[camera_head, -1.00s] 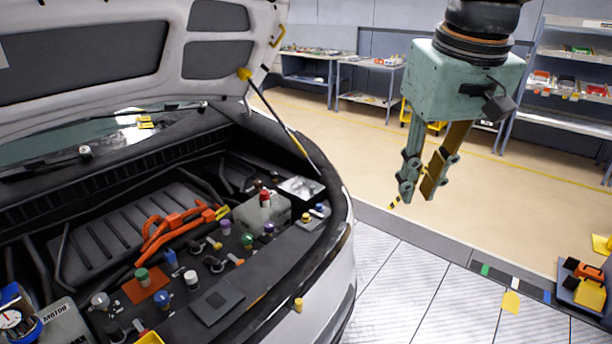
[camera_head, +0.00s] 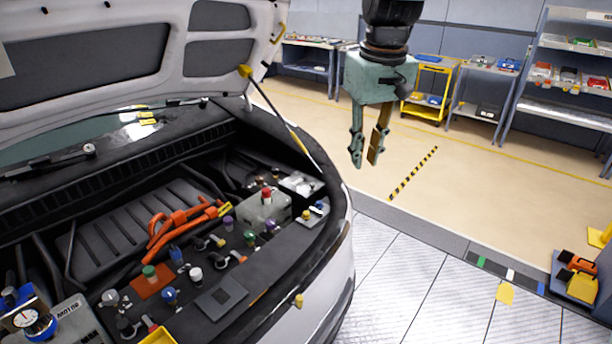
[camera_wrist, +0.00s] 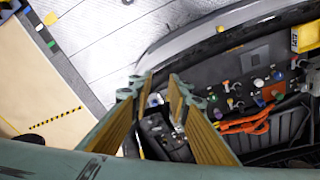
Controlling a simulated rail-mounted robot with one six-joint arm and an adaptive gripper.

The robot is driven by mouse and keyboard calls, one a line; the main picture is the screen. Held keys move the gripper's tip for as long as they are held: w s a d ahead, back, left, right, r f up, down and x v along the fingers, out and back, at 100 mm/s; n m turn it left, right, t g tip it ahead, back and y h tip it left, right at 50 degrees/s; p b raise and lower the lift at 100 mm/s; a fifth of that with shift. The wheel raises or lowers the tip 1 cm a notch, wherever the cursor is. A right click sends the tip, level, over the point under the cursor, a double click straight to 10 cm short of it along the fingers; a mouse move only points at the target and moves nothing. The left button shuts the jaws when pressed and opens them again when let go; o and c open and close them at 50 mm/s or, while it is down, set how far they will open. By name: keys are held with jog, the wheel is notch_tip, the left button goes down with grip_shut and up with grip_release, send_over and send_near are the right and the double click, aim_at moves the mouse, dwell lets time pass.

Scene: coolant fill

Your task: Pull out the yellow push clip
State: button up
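A small yellow clip (camera_head: 298,300) sits on the outer front edge of the car's engine bay in the head view, and appears to be the push clip. In the wrist view a small yellow piece (camera_wrist: 221,29) shows on the same edge, right of and above my fingertips. My gripper (camera_head: 365,162) hangs fingers down in the air, right of the car's front corner and well apart from the clip. In the wrist view my gripper (camera_wrist: 160,88) has its fingers apart, with nothing held between them.
The raised hood (camera_head: 90,55) and its yellow-ended strut (camera_head: 285,122) stand left of my gripper. The engine bay holds several coloured caps, orange hoses (camera_head: 175,225) and a grey reservoir (camera_head: 262,210). Open floor lies right of the car; shelves (camera_head: 570,75) stand far back.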

jog(key=w+a+f+n+g+p, duration=0.1)
jog(key=w+a+f+p, duration=0.1)
jog(key=w+a+f, duration=0.3)
jog(key=w+a+f+n+p, duration=0.1)
jog(key=w+a+f+p, duration=0.15)
jog(key=w, duration=0.55)
jog(key=n+p, duration=0.1)
jog(key=p, duration=0.4)
send_over(306, 212)
notch_tip(306, 212, down, 14)
jog(key=shift+f+g, duration=0.15)
jog(key=shift+g, duration=0.25)
jog(key=shift+f, duration=0.15)
jog(key=shift+f, duration=6.75)
jog(key=shift+c, duration=0.4)
jog(key=c, duration=0.4)
jog(key=shift+o, duration=0.5)
jog(key=shift+r, duration=0.5)
